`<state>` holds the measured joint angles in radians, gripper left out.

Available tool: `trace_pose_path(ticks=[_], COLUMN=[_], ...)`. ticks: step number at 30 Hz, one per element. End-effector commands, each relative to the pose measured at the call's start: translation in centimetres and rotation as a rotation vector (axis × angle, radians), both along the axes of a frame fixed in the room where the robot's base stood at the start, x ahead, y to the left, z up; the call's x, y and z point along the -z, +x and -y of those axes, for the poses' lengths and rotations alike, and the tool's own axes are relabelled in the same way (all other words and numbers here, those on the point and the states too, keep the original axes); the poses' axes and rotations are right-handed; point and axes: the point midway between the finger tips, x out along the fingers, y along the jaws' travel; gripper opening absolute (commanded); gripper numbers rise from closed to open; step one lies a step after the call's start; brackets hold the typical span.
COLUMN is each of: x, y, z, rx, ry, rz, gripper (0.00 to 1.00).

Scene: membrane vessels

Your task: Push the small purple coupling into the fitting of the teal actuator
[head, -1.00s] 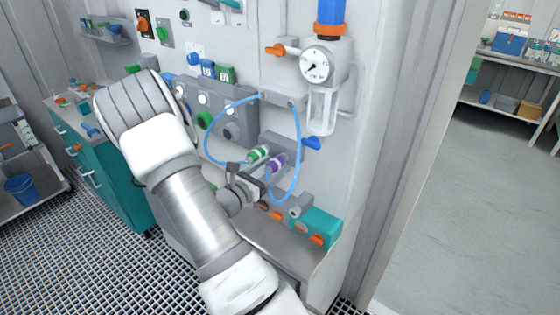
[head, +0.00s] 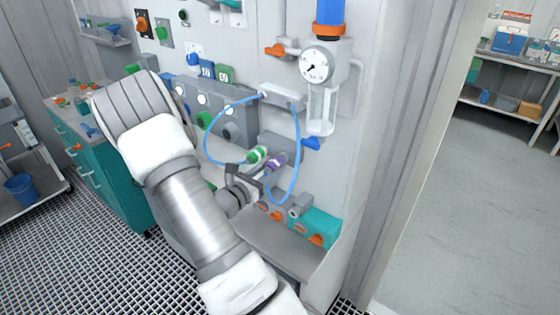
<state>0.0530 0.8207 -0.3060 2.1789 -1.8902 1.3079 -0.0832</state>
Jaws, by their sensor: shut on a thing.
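The small purple coupling (head: 277,163), banded with white, is at the end of a blue hose, in front of the wall panel. My gripper (head: 262,172) is shut on the purple coupling; its dark fingers partly cover the contact. The teal actuator (head: 322,228) sits lower right on the grey shelf, with orange parts on its front. Its grey fitting (head: 299,206) stands at its upper left, below and right of the coupling. The coupling is apart from this fitting.
A green-and-white coupling (head: 257,154) is close to the upper left of the purple one. The looped blue hose (head: 297,135) hangs from a grey block (head: 282,97). A gauge (head: 315,66) and clear bowl (head: 321,112) stand above the actuator. The grey shelf (head: 268,238) front is bare.

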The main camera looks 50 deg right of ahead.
Motion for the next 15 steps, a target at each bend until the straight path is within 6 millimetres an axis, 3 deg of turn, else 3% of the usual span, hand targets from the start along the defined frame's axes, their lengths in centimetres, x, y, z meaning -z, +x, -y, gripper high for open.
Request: trace_pose_path(ticks=[15], x=[0.0], y=[-0.1], z=[-2.2], rx=[-0.003], ry=[0.001], rz=[0.000], gripper=[0.00])
